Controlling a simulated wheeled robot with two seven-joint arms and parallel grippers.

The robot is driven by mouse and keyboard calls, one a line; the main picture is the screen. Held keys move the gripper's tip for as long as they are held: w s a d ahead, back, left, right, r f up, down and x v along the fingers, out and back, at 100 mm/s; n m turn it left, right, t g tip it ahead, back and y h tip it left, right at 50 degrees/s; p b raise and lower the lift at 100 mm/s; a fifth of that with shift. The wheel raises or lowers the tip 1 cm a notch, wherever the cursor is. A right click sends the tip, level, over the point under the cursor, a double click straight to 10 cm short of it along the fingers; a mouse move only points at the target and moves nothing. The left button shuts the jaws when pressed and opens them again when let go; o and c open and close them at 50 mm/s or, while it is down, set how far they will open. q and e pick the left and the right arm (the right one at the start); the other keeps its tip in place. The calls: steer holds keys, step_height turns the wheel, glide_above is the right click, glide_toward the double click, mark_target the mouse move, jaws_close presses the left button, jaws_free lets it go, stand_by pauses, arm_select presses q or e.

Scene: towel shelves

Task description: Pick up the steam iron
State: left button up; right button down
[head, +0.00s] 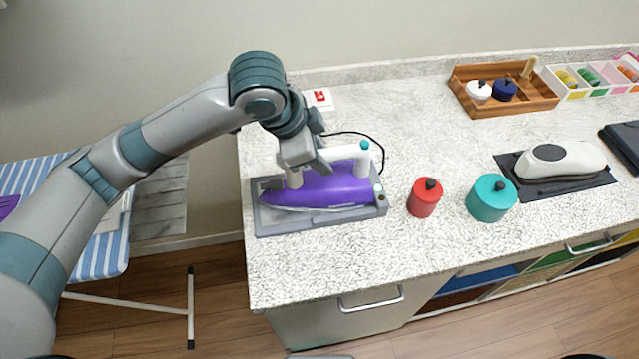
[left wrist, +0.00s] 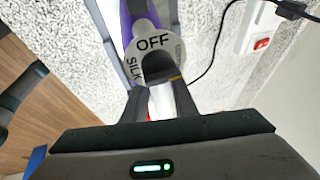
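The steam iron (head: 335,188) has a purple body and a white handle. It lies on a grey base (head: 270,228) near the counter's left end. My left gripper (head: 318,168) reaches down from above at the left part of the handle. In the left wrist view the fingers (left wrist: 161,98) stand a little apart, with something pale between them. The iron's dial (left wrist: 155,45) marked OFF and SILK is just beyond the fingertips. I cannot tell whether the fingers press on the handle. My right gripper is not in view.
A red canister (head: 424,199) and a teal canister (head: 491,200) stand right of the iron. A white appliance (head: 560,160) sits on a dark mat. A wooden tray (head: 535,98) is at the back. A dark cord and a red-switched outlet (head: 319,98) lie behind the iron.

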arm_select(q)
jaws_close()
steer(key=shift+w+r, duration=0.1)
stand_by(1.1)
